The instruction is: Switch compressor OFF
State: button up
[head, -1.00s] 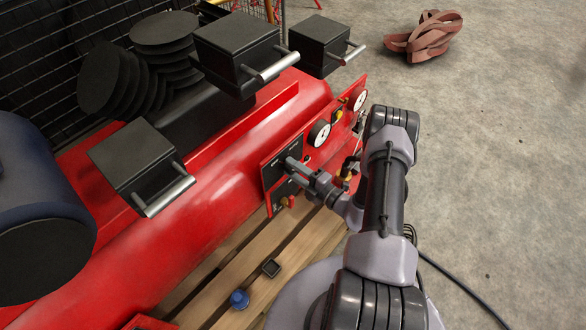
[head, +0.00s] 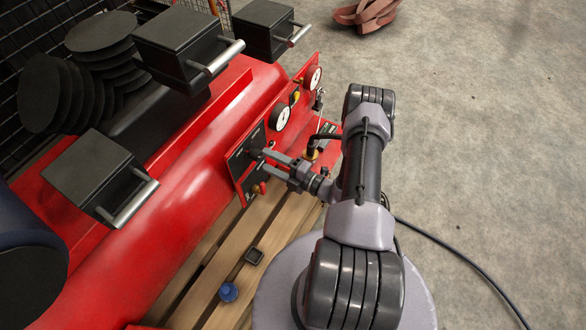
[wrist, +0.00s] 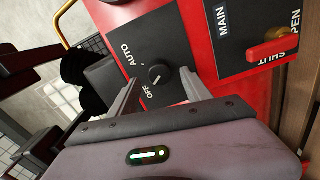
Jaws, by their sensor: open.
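The red compressor (head: 190,185) lies along the left, with a control panel on its near side. A round black switch knob (wrist: 158,75) sits on a black plate (wrist: 141,51) marked AUTO and OFF. A small light mark shows on the knob, but I cannot tell for sure which label it points to. My gripper (head: 261,157) is at the panel, its fingers reaching toward this plate. In the wrist view, my gripper (wrist: 161,80) is open, with one finger on each side of the knob; contact is not clear.
A red valve handle (wrist: 272,53) sits beside the switch on a MAIN plate marked OPEN and SHUT. Gauges (head: 280,117) and a hose fitting (head: 311,152) are close by. A blue cap (head: 228,292) and small black square piece (head: 254,256) lie on the wooden pallet (head: 207,285).

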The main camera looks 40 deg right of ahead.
jog(key=p+v, duration=0.2)
jog(key=v, duration=1.1)
jog(key=shift+r, duration=0.1)
